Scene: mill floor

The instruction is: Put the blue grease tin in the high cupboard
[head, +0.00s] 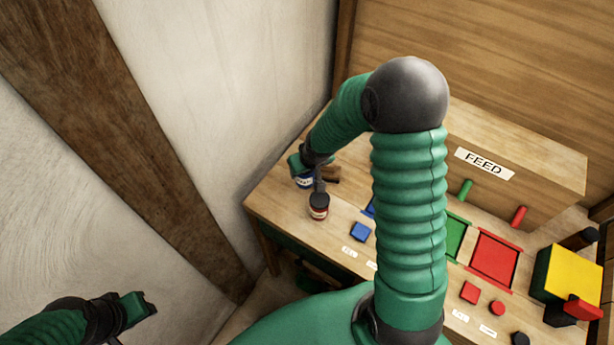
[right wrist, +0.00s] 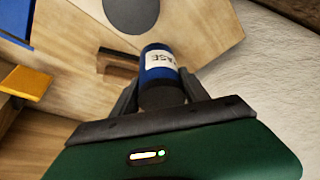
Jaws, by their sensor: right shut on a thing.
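The blue grease tin (head: 304,182) is at the left end of the workbench in the head view, partly covered by my right gripper (head: 306,168). In the right wrist view the blue tin (right wrist: 158,64), with a white label ending in "ASE", sits between the two fingers of my right gripper (right wrist: 160,88), which is shut on it. I cannot tell whether the tin touches the bench. My left gripper (head: 138,307) is at the lower left, away from the bench; its jaw gap is unclear. I cannot make out a high cupboard in these views.
A red tin with a dark lid (head: 319,207) stands close to the blue tin. The wooden bench (head: 275,206) also carries a blue block (head: 360,232), red pieces, coloured trays and a box labelled FEED (head: 545,172). A pale wall (head: 262,75) rises just left of the bench.

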